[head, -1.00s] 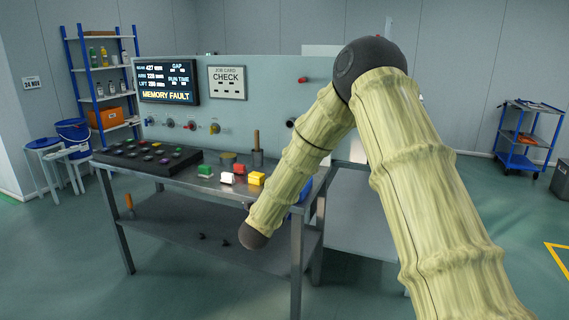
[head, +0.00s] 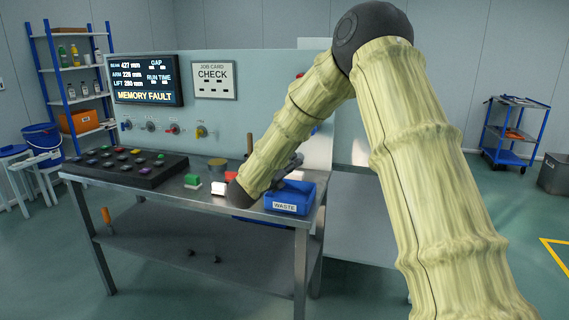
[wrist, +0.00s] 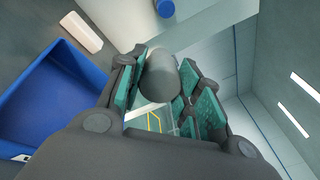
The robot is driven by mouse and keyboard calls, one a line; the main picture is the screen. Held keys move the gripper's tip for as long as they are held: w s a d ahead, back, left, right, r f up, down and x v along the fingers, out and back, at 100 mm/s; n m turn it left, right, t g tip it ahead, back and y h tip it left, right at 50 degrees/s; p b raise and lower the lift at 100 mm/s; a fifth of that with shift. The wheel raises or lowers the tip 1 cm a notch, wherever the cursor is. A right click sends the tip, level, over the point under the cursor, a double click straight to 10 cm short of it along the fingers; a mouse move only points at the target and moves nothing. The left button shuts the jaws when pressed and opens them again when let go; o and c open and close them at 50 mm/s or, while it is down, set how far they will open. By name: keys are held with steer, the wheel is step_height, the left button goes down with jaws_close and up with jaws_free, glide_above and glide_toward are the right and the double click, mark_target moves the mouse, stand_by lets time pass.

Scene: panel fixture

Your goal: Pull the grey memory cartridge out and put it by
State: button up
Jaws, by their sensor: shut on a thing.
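In the wrist view, my gripper (wrist: 164,66) has its teal pads closed around a grey, round-ended piece (wrist: 158,82), which looks like the grey memory cartridge. Its lower part is hidden between the fingers, where yellow lines show on a pale patch that I cannot identify. In the head view, my gripper (head: 291,164) is a small dark shape behind my forearm, above and close to the blue waste bin. The held piece cannot be made out there. The panel's screen (head: 146,80) reads MEMORY FAULT.
The blue bin (head: 288,199) marked WASTE stands at the bench's right end; it also shows in the wrist view (wrist: 52,100). A black button console (head: 130,168), a green block (head: 192,182) and a white block (head: 219,188) are on the bench (head: 150,200). The grey panel (head: 225,120) stands behind.

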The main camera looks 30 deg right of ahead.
steer(key=shift+w+a+f+b, duration=0.1)
steer(key=shift+a+f+b, duration=0.2)
steer(key=shift+f, duration=1.4)
steer(key=shift+w+a+f+b, duration=0.1)
steer(key=shift+f+b, duration=0.3)
steer(key=shift+f, duration=1.25)
steer(key=o, duration=1.2)
steer(key=shift+s, duration=0.1)
steer(key=shift+f, duration=0.1)
steer(key=shift+a, duration=0.1)
